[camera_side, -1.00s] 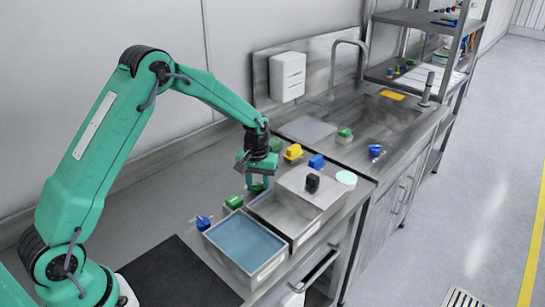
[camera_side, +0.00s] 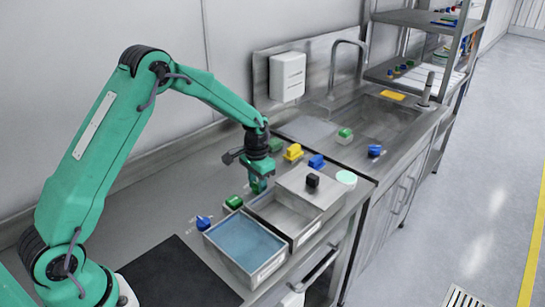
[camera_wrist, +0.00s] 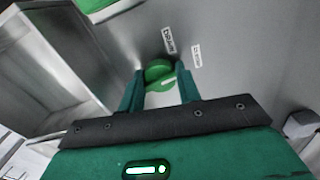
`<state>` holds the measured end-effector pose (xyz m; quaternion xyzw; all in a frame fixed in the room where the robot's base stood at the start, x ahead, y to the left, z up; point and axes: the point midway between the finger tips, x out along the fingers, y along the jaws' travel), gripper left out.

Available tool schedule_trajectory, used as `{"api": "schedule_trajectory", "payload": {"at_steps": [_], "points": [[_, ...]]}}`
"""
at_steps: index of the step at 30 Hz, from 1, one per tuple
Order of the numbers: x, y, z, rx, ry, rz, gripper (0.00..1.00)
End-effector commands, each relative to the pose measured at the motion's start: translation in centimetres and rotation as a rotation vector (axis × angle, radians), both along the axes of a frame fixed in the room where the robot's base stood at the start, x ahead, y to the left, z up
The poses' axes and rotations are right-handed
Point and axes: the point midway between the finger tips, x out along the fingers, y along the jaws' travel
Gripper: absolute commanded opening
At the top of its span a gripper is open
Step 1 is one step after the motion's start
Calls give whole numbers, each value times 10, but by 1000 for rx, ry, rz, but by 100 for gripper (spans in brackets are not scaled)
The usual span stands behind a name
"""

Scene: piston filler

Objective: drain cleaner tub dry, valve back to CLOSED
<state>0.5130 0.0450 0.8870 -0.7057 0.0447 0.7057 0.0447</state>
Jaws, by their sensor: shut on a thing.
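My gripper (camera_side: 258,184) is lowered beside the back of a steel tub (camera_side: 306,230). In the wrist view the fingers (camera_wrist: 160,84) are shut on a round green valve knob (camera_wrist: 158,70) with a pale line across it. Two small white labels (camera_wrist: 168,40) stand beside the knob; I cannot read them surely. In the side view the fingers hide the held knob. The steel tub's inside shows grey, with no liquid I can make out. Its wall (camera_wrist: 70,75) shows at the left in the wrist view.
A tub of blue liquid (camera_side: 242,245) stands at the front left, with a blue valve knob (camera_side: 203,222) and a green knob (camera_side: 233,202) behind it. Yellow (camera_side: 293,151) and blue (camera_side: 317,161) knobs stand farther back. A box with a black knob (camera_side: 312,180) adjoins the steel tub.

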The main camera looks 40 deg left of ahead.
Motion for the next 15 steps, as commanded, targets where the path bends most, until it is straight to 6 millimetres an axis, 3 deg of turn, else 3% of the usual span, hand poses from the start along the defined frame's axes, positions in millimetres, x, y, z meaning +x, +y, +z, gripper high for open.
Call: {"api": "schedule_trajectory", "payload": {"at_steps": [15], "points": [[0, 0, 1, 0, 0, -138, 11]]}}
